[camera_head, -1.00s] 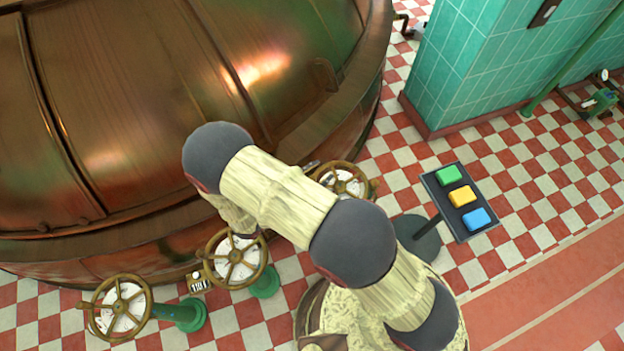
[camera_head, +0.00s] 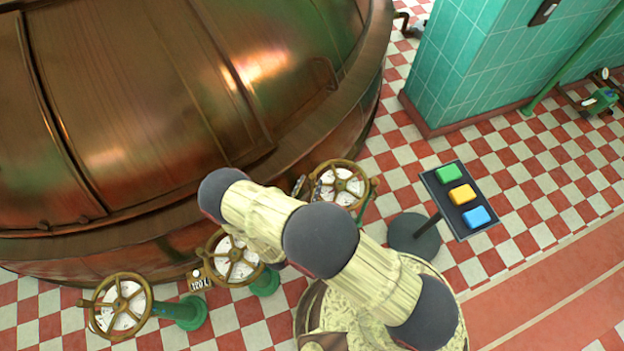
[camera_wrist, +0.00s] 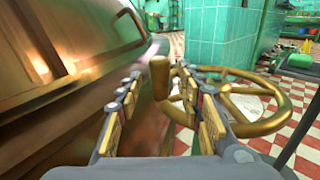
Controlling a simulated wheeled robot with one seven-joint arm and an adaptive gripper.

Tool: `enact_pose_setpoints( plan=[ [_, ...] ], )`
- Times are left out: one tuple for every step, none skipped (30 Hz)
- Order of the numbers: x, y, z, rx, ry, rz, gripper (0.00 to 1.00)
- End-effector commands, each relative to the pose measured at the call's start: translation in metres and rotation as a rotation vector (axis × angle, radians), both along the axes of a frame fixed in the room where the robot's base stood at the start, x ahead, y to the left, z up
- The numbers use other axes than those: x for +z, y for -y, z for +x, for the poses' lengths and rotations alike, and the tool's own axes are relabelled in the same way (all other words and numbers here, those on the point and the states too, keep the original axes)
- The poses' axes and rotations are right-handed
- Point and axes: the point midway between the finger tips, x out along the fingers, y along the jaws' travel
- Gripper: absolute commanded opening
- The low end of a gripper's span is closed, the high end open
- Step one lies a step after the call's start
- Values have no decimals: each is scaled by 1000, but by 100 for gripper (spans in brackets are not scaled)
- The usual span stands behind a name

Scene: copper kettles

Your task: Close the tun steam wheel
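Three brass spoked wheels on green stands show in the head view: a left wheel (camera_head: 121,306), a middle wheel (camera_head: 233,259) partly behind my arm, and a right wheel (camera_head: 341,184). I cannot tell by any label which is the tun steam wheel. In the wrist view my gripper (camera_wrist: 160,80) is open, its two padded fingers apart. An upright brass handle (camera_wrist: 160,74) shows between them at the near-left side of a brass wheel (camera_wrist: 268,84); contact is not clear. This looks like the right wheel.
A large copper kettle (camera_head: 150,110) fills the left, close beside my gripper. A teal tiled pillar (camera_head: 475,70) stands behind. A pedestal panel (camera_head: 437,188) with green, yellow and blue buttons stands to the right. A small number plate (camera_head: 198,283) sits near the middle wheel.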

Motion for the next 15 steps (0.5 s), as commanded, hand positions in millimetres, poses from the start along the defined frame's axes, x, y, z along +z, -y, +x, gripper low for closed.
enact_pose_setpoints(
  plan=[
    [-1,4,6,-4,0,0,37],
    [-1,6,9,-4,0,0,37],
    [-1,7,12,-3,-1,0,37],
    [-1,8,15,-3,-1,0,37],
    [0,9,16,-3,-1,0,37],
    [0,10,19,-3,-1,0,37],
    [0,11,20,-2,-1,0,37],
    [0,11,21,-2,-1,0,37],
    [0,12,22,-1,-1,0,37],
    [0,12,23,-1,-1,0,37],
    [0,12,23,-1,-1,0,37],
    [0,12,24,-1,0,0,37],
    [0,12,24,-1,0,0,37],
    [0,12,24,-1,0,0,37],
    [0,12,23,-1,0,0,37]
  ],
)
